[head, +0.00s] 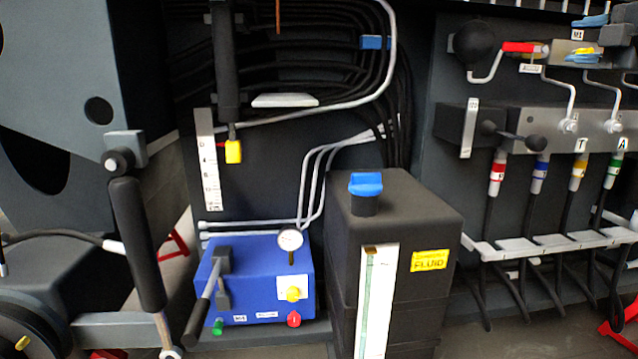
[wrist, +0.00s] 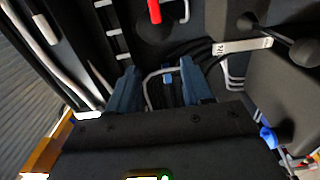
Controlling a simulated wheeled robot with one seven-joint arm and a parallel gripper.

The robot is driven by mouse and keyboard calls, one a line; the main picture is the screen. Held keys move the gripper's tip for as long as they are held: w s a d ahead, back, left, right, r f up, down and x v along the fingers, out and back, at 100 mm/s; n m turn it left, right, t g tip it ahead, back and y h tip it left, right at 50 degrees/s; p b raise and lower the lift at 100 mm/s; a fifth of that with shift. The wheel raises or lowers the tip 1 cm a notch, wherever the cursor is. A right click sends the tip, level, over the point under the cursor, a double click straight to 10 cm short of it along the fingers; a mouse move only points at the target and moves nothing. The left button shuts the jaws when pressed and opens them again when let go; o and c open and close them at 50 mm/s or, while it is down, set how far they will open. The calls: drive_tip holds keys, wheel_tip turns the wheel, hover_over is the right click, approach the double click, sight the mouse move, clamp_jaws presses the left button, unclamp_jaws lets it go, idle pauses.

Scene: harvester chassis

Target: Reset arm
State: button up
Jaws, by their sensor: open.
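My gripper (wrist: 160,88) shows in the wrist view as two blue-grey fingers standing apart. The gap between them is empty of any held object; a grey pipe and dark hoses show behind it. The dark body of the gripper fills the lower middle of that view. I cannot make out my arm or gripper in the head view.
The head view shows a black fluid tank (head: 400,215) with a blue cap (head: 366,184), a blue pump box (head: 262,275) with a gauge, and a valve block (head: 540,130) with levers and hoses. In the wrist view, a red handle (wrist: 154,11) and black knob (wrist: 304,52) are near.

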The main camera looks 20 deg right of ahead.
drive_tip(key=w+a+f+m+p, duration=0.1)
drive_tip(key=w+a+f+m, duration=0.15)
drive_tip(key=a+f, duration=0.55)
drive_tip(key=w+a+f+m+p, duration=0.2)
drive_tip(key=a+f+m, duration=0.15)
drive_tip(key=f, duration=0.95)
drive_tip(key=s+a+f+m+p, duration=0.1)
drive_tip(key=s+a+f+m, duration=0.25)
drive_tip(key=a+f, duration=0.4)
drive_tip(key=s+a+f+m+p, duration=0.1)
drive_tip(key=s+a+f+m, duration=0.25)
drive_tip(key=a+f, duration=0.4)
drive_tip(key=s+a+f+m+g+y+p, duration=0.1)
drive_tip(key=s+a+f, duration=0.2)
drive_tip(key=s+a, duration=0.4)
drive_tip(key=s+a+f+m+g+p, duration=0.1)
drive_tip(key=s+a+f, duration=0.25)
drive_tip(key=s, duration=0.65)
drive_tip(key=s+a+r+y+p, duration=0.1)
drive_tip(key=s+a+r, duration=0.1)
drive_tip(key=s, duration=0.5)
drive_tip(key=s+a+r+y+p, duration=0.1)
drive_tip(key=s+a+r, duration=0.1)
drive_tip(key=s, duration=0.4)
drive_tip(key=s+a+r+y+p, duration=0.1)
drive_tip(key=s+a+r, duration=0.1)
drive_tip(key=s, duration=0.5)
drive_tip(key=shift+s+a+r+g, duration=0.3)
drive_tip(key=shift+s+r+g, duration=0.05)
drive_tip(key=shift+r+g, duration=0.05)
